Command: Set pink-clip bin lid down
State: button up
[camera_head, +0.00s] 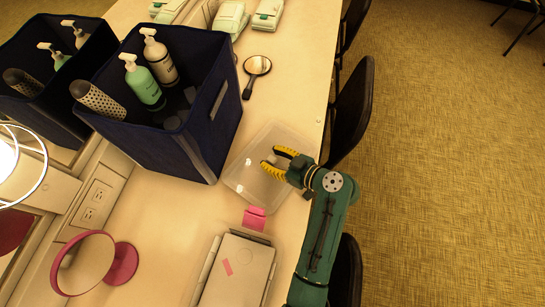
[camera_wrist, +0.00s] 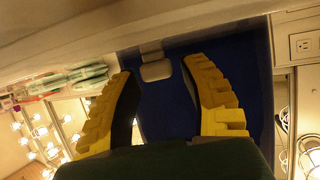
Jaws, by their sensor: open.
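A clear, translucent lid (camera_head: 248,178) lies flat near the counter's right edge in the head view. I cannot tell whether it rests on the counter itself or on a low clear bin. A pink clip (camera_head: 255,218) is just below its lower edge. My gripper (camera_head: 274,162) is over the lid with its yellow fingers open and apart. In the wrist view, a small grey handle-like piece (camera_wrist: 156,71) shows between the open fingers (camera_wrist: 158,95), and neither finger visibly touches it.
A navy bin (camera_head: 205,140) holding bottles and a brush stands left of the lid. A grey case (camera_head: 250,262) with a pink mark lies below. A hand mirror (camera_head: 257,66), a pink round mirror (camera_head: 85,262) and dark chairs (camera_head: 352,110) are nearby.

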jog(key=shift+s+f+p, duration=0.1)
jog(key=shift+p, duration=0.25)
jog(key=shift+r+p, duration=0.6)
jog(key=shift+p, duration=0.1)
jog(key=v, duration=1.2)
jog(key=shift+f+b, duration=0.1)
jog(key=shift+b, duration=0.25)
jog(key=w+a+r+m+t+h, duration=0.1)
jog(key=w+r+m+t+h, duration=0.25)
jog(key=r, duration=0.75)
jog(key=w+a+r+m+t+h, duration=0.1)
jog(key=w+r+m+t+h, duration=0.2)
jog(key=r, duration=0.9)
jog(key=s+r+m+t+h, duration=0.2)
jog(key=s+r+t, duration=0.2)
jog(key=r, duration=0.5)
jog(key=s+r+m+t+h, duration=0.2)
jog(key=s+r, duration=0.4)
jog(key=r, duration=0.3)
jog(key=shift+s+a+r+t+h, duration=0.25)
jog(key=shift+r+t+h, duration=0.2)
jog(key=shift+t, duration=0.4)
jog(key=shift+m, duration=0.25)
